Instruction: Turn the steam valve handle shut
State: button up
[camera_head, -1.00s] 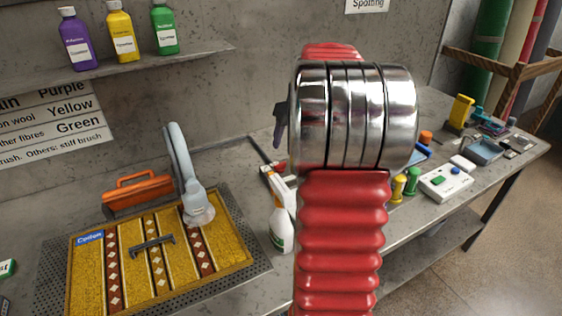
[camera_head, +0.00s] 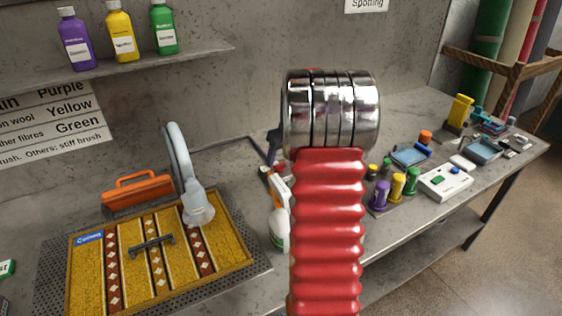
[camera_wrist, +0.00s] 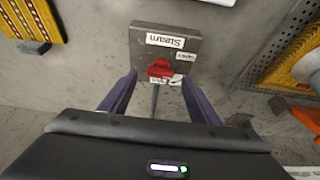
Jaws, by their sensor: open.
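In the wrist view the steam valve is a grey box (camera_wrist: 193,47) with a "Steam" label, upside down in the picture, and a smaller label that seems to read "Open". Its red handle (camera_wrist: 160,68) lies near the box's lower edge, partly over other small white labels. A thin dark rod or pipe runs down from below the handle. My gripper (camera_wrist: 159,77) is open, its two purple fingers apart on the left and right of the handle. I see no clear contact, and the depth between them is hard to judge. In the head view my arm hides the valve.
In the head view a patterned rug (camera_head: 85,275) lies on the bench at left, with a grey hose tool (camera_head: 197,207) on it. A spray bottle (camera_head: 279,222) stands close beside my arm. Several small bottles and a white box (camera_head: 446,182) stand at right.

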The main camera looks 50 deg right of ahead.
aim_at(280, 167)
jog(key=shift+x, duration=1.25)
jog(key=shift+c, duration=0.3)
jog(key=c, duration=1)
